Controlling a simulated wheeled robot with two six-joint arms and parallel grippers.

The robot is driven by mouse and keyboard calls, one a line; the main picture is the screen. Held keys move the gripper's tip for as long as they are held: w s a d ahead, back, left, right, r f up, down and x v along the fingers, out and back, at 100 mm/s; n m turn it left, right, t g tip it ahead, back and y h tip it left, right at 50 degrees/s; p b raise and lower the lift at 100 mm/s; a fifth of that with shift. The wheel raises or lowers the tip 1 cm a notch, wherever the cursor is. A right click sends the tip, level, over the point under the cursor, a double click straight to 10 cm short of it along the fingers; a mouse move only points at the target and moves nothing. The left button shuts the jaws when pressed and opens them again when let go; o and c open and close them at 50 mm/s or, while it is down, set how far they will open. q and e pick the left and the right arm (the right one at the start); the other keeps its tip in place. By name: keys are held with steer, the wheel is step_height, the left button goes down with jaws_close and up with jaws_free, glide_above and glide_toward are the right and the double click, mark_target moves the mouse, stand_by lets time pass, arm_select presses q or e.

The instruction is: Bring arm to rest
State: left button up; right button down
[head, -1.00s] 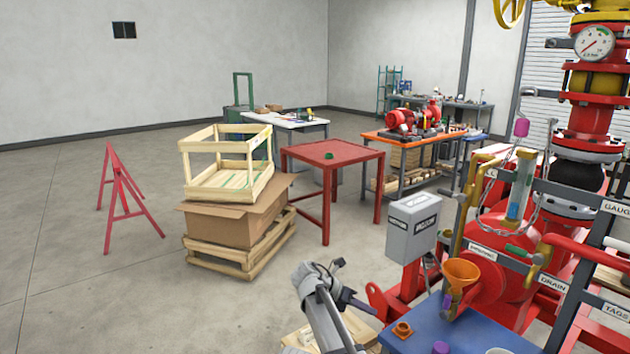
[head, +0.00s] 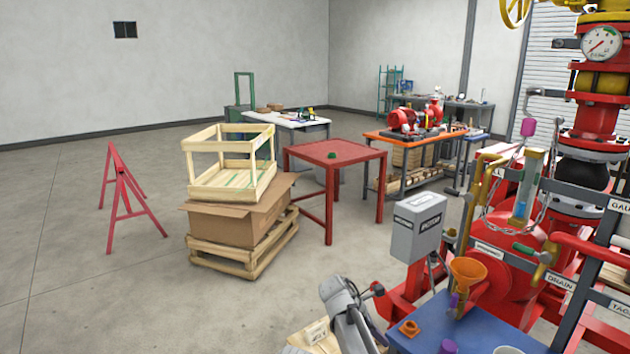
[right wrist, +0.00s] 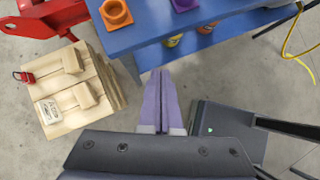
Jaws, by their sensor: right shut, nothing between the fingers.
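My right arm (head: 348,312) shows at the bottom of the head view, left of the blue bench. Its fingers are not clear there. In the right wrist view my right gripper (right wrist: 161,73) has its two purple fingers together with nothing between them. The fingers point toward the front edge of the blue bench (right wrist: 155,32), and I cannot tell how far apart they are from it. My left gripper is not in view.
A red pump skid (head: 510,255) and a grey box (head: 416,226) are at the right.

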steer(key=s+a+f+m+y, duration=0.15)
steer(key=s+m+y, duration=0.25)
steer(key=s+m, duration=0.5)
steer(key=s+f+m+y, duration=0.3)
steer(key=s+m, duration=0.5)
steer(key=m, duration=0.3)
steer(key=s+a+n+g, duration=0.1)
steer(key=s+a+n, duration=0.2)
steer(key=a, duration=0.7)
steer(key=shift+s+r+n+h, duration=0.15)
steer(key=shift+s+n+h, duration=0.25)
steer(key=shift+s, duration=0.8)
steer(key=shift+a, duration=0.1)
